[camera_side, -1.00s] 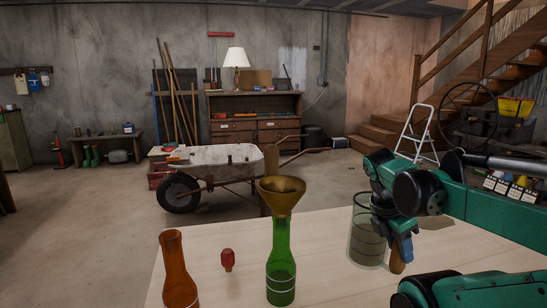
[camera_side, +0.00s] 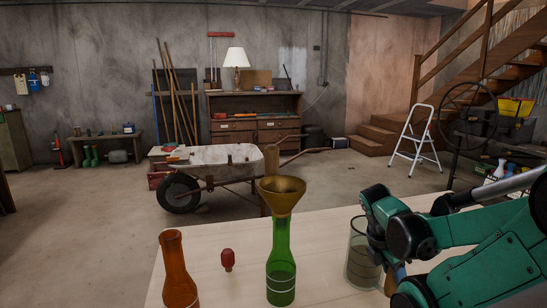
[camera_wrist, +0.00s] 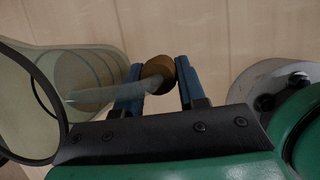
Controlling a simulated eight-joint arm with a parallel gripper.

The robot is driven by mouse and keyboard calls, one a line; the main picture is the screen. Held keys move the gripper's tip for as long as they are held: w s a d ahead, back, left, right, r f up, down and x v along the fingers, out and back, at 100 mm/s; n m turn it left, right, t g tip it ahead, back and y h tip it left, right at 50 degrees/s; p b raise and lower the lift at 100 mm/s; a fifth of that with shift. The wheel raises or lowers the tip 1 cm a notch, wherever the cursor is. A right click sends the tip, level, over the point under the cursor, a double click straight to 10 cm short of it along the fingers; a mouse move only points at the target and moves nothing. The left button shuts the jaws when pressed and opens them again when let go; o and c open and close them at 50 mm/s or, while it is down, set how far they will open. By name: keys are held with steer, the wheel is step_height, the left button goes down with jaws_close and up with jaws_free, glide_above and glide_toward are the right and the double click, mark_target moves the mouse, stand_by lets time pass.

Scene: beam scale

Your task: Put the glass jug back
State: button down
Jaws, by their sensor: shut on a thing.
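The clear glass jug (camera_side: 361,262) is at the right of the pale table in the side view, upright or nearly so. It also shows at the left of the wrist view (camera_wrist: 82,72), with its round rim close to the camera. My gripper (camera_wrist: 158,86) is shut on the jug's brown handle (camera_wrist: 157,69), with one blue finger on each side of it. In the side view my gripper (camera_side: 396,272) is at the jug's right side, partly hidden by my arm. I cannot tell whether the jug's base touches the table.
A green bottle (camera_side: 281,260) with a brass funnel (camera_side: 282,194) in its neck stands left of the jug. An orange bottle (camera_side: 176,270) and a small red stopper (camera_side: 227,260) are further left. The table (camera_side: 325,235) is bare between the green bottle and the jug.

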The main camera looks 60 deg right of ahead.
steer(key=c, duration=0.5)
jaws_free()
steer(key=shift+f, duration=0.1)
steer(key=v, duration=1.2)
steer(key=shift+d, duration=0.1)
